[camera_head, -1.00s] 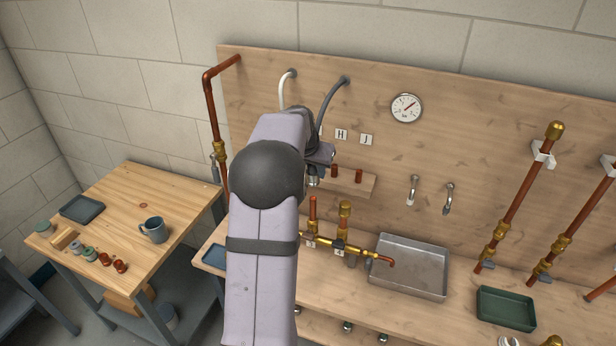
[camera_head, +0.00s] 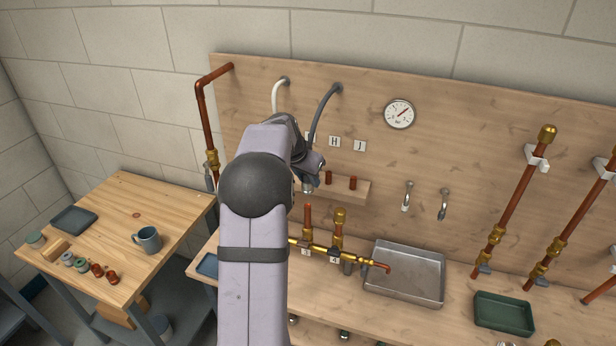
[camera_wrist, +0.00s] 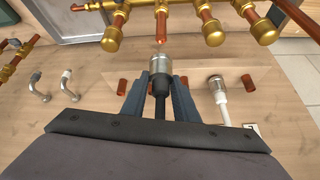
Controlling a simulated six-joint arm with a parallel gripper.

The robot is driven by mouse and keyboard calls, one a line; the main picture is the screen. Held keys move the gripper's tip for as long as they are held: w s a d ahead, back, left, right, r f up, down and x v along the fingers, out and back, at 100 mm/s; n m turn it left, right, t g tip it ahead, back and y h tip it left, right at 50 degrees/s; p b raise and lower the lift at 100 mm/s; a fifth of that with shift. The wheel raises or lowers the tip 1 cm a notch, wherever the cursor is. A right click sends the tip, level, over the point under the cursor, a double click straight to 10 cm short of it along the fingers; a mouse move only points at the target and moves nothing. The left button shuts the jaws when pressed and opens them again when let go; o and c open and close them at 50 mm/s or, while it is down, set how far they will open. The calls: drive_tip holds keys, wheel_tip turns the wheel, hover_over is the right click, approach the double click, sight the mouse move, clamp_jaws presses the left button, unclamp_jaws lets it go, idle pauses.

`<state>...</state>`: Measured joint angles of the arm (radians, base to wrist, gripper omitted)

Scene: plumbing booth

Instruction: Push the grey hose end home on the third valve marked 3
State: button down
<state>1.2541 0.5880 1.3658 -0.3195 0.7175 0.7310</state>
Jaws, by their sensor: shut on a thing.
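My gripper (camera_wrist: 159,96) is shut on the grey hose end, with a dark finger on each side of it. The hose end's metal collar (camera_wrist: 161,67) sticks out past the fingertips in the wrist view. In the head view the collar (camera_head: 307,187) hangs above a bare copper stub (camera_head: 308,214) on the brass manifold, with a small gap between them. The stub also shows just ahead of the collar in the wrist view (camera_wrist: 160,26). The label 3 (camera_head: 306,253) sits below this stub. The grey hose (camera_head: 322,110) runs from the board down behind my arm.
A capped stub (camera_head: 339,222) with label 4 stands to the right. The white hose end (camera_wrist: 219,90) is beside my gripper in the wrist view. A small shelf (camera_head: 348,187) with copper pegs is behind. A metal tray (camera_head: 405,273) lies right of the manifold.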

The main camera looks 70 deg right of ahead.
drive_tip(key=b, duration=0.3)
hover_over(307, 207)
drive_tip(key=shift+d+f, duration=0.15)
drive_tip(key=shift+f, duration=1.05)
drive_tip(key=shift+d+f, duration=0.15)
drive_tip(key=shift+f, duration=1)
drive_tip(key=shift+f+b, duration=2.1)
drive_tip(key=shift+f, duration=0.2)
drive_tip(key=shift+s+a+f, duration=0.1)
drive_tip(key=shift+f, duration=0.05)
drive_tip(key=c, duration=1.3)
unclamp_jaws()
drive_tip(key=shift+a+r+b, duration=0.2)
drive_tip(key=shift+r+b, duration=0.2)
drive_tip(key=shift+r, duration=0.15)
drive_tip(key=b+v, duration=0.2)
drive_tip(key=v, duration=0.4)
